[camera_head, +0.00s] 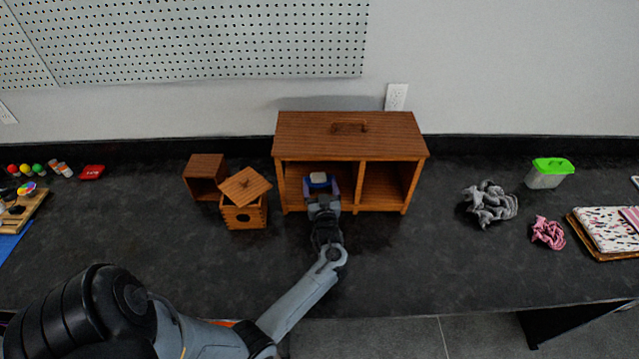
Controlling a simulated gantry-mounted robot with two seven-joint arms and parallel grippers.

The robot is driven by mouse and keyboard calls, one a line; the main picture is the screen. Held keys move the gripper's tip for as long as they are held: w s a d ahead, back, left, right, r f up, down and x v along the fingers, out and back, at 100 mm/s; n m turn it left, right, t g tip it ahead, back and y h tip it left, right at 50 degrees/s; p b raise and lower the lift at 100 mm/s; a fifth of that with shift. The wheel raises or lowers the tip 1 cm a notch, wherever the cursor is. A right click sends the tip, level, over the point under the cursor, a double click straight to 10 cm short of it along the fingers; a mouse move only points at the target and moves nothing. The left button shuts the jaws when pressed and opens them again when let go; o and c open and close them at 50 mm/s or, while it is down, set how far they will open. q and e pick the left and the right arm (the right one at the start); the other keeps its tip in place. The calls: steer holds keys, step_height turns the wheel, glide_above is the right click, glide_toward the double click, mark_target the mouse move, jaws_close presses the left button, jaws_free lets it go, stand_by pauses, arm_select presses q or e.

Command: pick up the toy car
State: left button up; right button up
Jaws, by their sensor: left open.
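The toy car (319,180), blue with a pale top, sits in the left compartment of the wooden cabinet (350,143). My left gripper (320,192) reaches into the opening of that compartment from the front. Its jaws are open, with a finger on each side of the car. I cannot tell whether the fingers touch it. The car's lower part is hidden behind my gripper. My right gripper does not show.
The right compartment (382,187) looks empty. A small wooden box (244,215) with a tilted lid and an open cube (205,165) stand to the left. Grey cloth (490,205), pink cloth (547,232) and a green-lidded container (546,180) lie to the right. The front counter is mostly clear.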

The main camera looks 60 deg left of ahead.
mark_target(319, 176)
arm_select(q)
steer(key=shift+b+x, duration=0.4)
steer(key=shift+x, duration=2.35)
steer(key=c, duration=1.1)
steer(key=shift+r, duration=0.15)
